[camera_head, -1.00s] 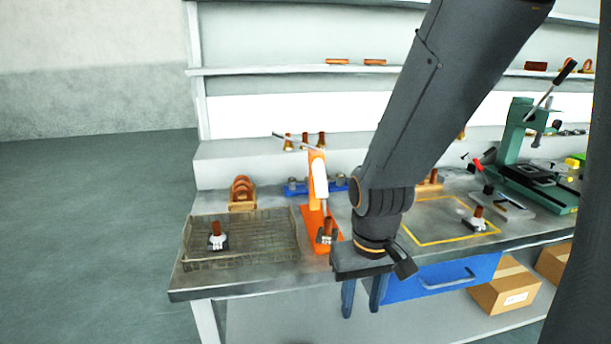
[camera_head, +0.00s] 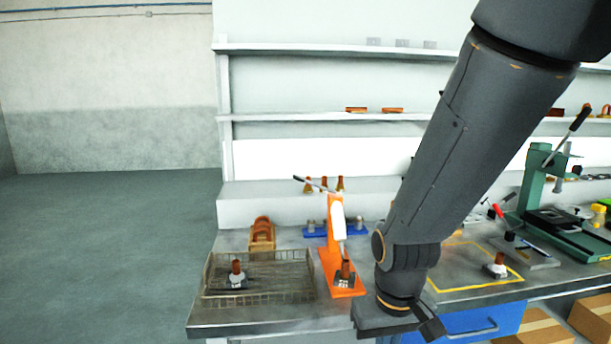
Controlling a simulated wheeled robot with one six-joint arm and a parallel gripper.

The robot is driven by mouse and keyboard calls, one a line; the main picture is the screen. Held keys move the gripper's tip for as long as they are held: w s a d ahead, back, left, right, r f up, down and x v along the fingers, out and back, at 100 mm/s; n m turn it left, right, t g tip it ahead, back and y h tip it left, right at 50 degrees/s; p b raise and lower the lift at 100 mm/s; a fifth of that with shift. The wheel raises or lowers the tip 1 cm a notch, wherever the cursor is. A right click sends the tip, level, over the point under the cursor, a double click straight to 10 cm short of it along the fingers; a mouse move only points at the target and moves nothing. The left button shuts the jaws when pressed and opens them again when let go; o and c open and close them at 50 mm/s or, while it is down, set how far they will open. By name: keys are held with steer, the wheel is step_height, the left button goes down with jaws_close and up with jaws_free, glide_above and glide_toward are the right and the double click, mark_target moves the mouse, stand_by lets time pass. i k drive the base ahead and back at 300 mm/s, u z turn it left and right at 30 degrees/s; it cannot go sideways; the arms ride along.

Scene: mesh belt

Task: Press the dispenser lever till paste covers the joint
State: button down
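The orange dispenser (camera_head: 334,238) stands upright on the bench with a white cartridge (camera_head: 338,218) on its front. Its thin grey lever (camera_head: 314,185) sticks out from the top, up to the left. A joint (camera_head: 345,272), a brown upright piece in a grey block, sits on the dispenser's base under the cartridge. Whether paste is on it is too small to tell. My gripper (camera_head: 392,322) hangs in front of the bench's front edge, right of and below the dispenser, apart from the lever.
A wire mesh tray (camera_head: 295,298) left of the dispenser holds another block with a brown piece (camera_head: 236,272). A wooden rack (camera_head: 262,235) and blue holder (camera_head: 350,232) stand behind. A green press (camera_head: 537,185) and another joint (camera_head: 497,264) are to the right.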

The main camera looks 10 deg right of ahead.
mark_target(298, 178)
steer(key=k, duration=1.2)
steer(key=u, duration=0.4)
steer(key=i, duration=1.6)
steer(key=z, duration=0.4)
